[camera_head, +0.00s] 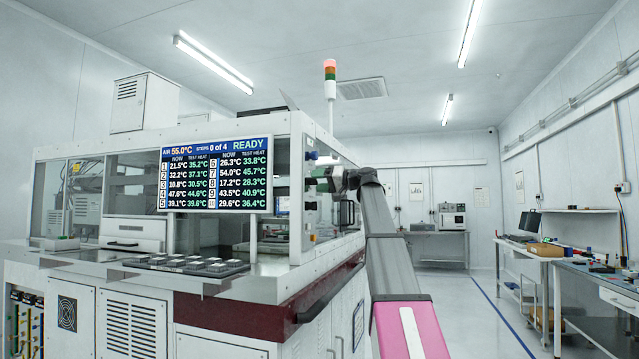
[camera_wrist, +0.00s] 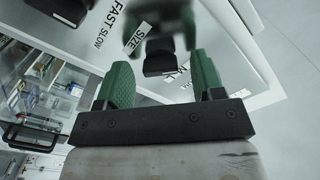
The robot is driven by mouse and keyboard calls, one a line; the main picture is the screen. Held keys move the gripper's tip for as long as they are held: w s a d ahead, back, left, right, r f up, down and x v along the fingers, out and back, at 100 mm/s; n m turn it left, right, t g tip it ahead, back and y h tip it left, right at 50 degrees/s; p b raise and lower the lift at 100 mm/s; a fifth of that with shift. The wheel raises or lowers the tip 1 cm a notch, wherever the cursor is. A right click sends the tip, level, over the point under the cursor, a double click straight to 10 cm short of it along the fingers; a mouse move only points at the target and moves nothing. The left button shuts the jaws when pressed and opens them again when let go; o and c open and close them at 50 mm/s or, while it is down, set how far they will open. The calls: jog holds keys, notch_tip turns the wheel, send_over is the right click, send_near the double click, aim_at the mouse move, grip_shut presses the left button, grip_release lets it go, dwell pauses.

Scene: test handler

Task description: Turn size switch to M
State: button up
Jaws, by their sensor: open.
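The size switch (camera_wrist: 158,64) is a black knob on the light panel in the wrist view, beside the "SIZE" label (camera_wrist: 136,39). My gripper (camera_wrist: 161,72) is open, with one green finger on each side of the knob. I cannot tell whether the fingers touch it. In the head view my gripper (camera_head: 326,179) is at the side panel (camera_head: 309,222) of the white machine, and the switch is hidden there.
A "FAST SLOW" label (camera_wrist: 111,24) is on the same panel, left of the size label. The machine's display (camera_head: 216,174) reads READY and "0 of 4" steps. Metal trays (camera_head: 185,263) lie on the machine's front ledge. Open floor (camera_head: 470,310) lies to the right.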

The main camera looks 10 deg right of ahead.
jog(key=shift+c, duration=0.3)
jog(key=c, duration=0.9)
jog(key=shift+m, duration=0.4)
jog(key=m, duration=0.8)
jog(key=shift+m, duration=0.6)
jog(key=o, duration=1)
jog(key=shift+c, duration=0.2)
